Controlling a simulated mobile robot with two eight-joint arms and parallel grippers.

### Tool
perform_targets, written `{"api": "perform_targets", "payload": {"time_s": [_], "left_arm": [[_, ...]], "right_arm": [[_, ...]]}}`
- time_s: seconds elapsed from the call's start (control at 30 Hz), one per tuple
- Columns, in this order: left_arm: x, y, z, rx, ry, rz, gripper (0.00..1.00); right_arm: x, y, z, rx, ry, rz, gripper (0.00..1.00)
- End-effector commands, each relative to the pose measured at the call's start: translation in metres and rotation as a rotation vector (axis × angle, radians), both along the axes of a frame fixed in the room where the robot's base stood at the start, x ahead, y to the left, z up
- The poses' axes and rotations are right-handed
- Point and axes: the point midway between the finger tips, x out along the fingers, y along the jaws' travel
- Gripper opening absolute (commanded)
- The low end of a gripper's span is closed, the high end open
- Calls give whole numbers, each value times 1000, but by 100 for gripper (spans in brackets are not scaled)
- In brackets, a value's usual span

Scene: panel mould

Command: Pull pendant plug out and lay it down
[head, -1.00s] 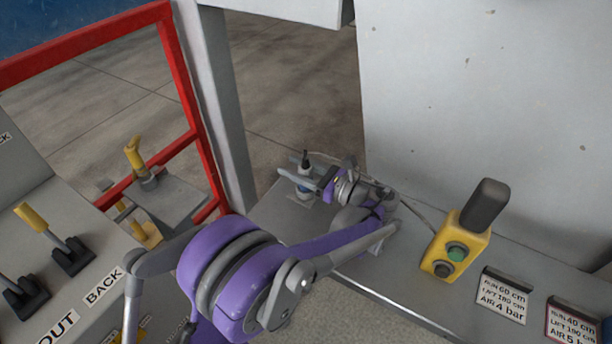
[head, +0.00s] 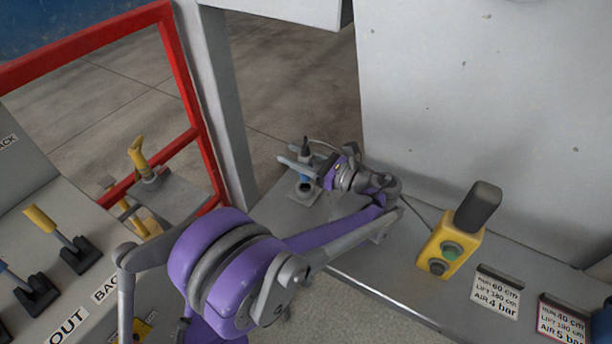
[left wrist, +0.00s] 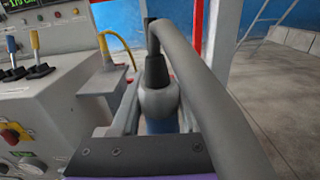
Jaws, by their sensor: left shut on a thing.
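The pendant plug (head: 305,148) has a black cable gland on top, a grey body and a blue lower part. My left gripper (head: 298,168) is shut on it from the side, and the plug is upright. A round grey socket (head: 303,194) on the ledge is directly below it; whether the tip is fully clear is too small to tell. In the left wrist view the plug's grey body (left wrist: 158,100) sits between the fingers, with its thick grey cable (left wrist: 215,95) arching to the right. The yellow pendant (head: 452,246) with green and black buttons stands on the ledge. My right gripper is out of view.
The ledge (head: 400,285) has bare room before the pendant. Two label cards (head: 497,291) lie to the right. A grey wall panel (head: 480,100) rises behind. A red frame (head: 190,100) and a lever console (head: 90,270) are at left.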

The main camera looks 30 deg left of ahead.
Motion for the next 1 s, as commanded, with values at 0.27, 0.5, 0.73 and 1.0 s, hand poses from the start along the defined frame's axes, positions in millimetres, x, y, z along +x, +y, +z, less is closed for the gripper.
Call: {"api": "perform_targets", "payload": {"time_s": [0.27,0.5,0.73,1.0], "left_arm": [[0,0,0,0,0,0,0],[0,0,7,0,0,0,0],[0,0,26,0,-1,0,0],[0,0,41,0,0,0,0]], "right_arm": [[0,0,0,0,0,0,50],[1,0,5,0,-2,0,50],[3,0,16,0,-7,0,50],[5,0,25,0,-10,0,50]]}}
